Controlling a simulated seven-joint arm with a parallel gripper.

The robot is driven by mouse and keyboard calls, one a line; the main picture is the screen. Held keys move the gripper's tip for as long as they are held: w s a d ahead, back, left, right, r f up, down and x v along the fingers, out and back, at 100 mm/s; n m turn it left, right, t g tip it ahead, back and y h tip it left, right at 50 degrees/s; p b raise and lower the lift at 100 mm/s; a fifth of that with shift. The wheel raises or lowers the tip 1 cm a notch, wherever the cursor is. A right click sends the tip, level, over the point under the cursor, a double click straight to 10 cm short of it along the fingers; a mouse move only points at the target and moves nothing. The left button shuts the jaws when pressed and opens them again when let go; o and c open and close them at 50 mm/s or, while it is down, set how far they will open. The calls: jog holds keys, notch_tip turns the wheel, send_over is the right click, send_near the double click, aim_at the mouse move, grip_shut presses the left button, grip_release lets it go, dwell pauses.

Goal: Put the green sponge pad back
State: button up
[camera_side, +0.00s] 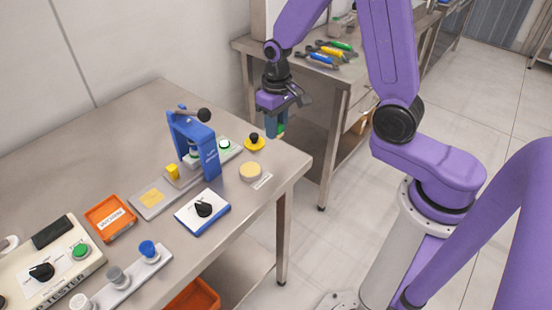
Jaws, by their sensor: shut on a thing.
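My gripper (277,108) hangs above the far right corner of the steel table (150,105). A green part (281,130), which looks like the green sponge pad, shows at the right of that piece's lower end. I cannot tell how the two are joined. Both are clear of the table top. A pale yellow round pad (250,169) lies on the table below and left of my gripper, beside a small white label (262,181).
A blue lever press (208,153) stands left of my gripper, with a yellow base with a black knob (255,143) between them. A blue-edged dial box (203,210), an orange tray (111,218) and a tester box (50,270) stand nearer. A bench with tools (327,54) is behind.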

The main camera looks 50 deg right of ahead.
aim_at(276, 160)
jog(key=shift+f, duration=4.25)
jog(key=o, duration=0.9)
jog(key=shift+f, duration=0.1)
jog(key=shift+o, duration=0.2)
notch_tip(276, 160, up, 12)
jog(key=shift+d+r, duration=0.1)
jog(key=shift+r, duration=0.1)
